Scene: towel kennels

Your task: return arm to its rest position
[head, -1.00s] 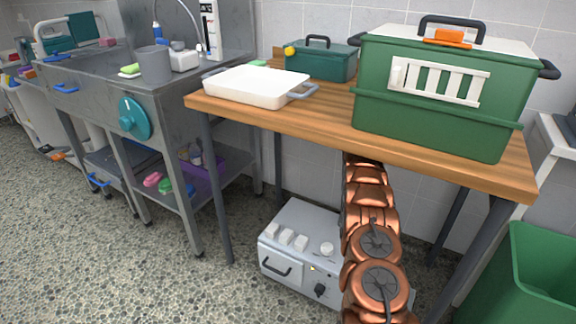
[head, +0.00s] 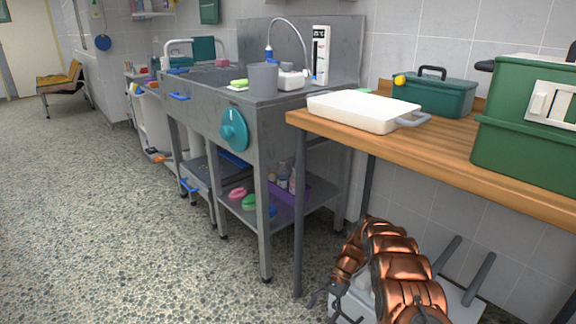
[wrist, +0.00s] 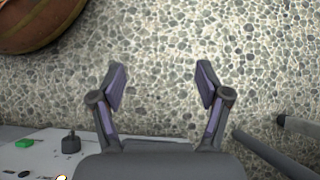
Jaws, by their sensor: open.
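My gripper (wrist: 161,88) is open in the wrist view, with its two fingers spread wide. Nothing is between the fingers, and the speckled floor (wrist: 170,35) shows behind them. In the head view my copper-coloured arm is curled low at the bottom right, in front of the wooden table (head: 440,148).
The table bears a white tray (head: 365,112), a teal toolbox (head: 436,96) and a green bin (head: 520,150). A steel sink unit (head: 200,100) stands left of it, with a lower shelf. The floor (head: 110,220) at the left is open.

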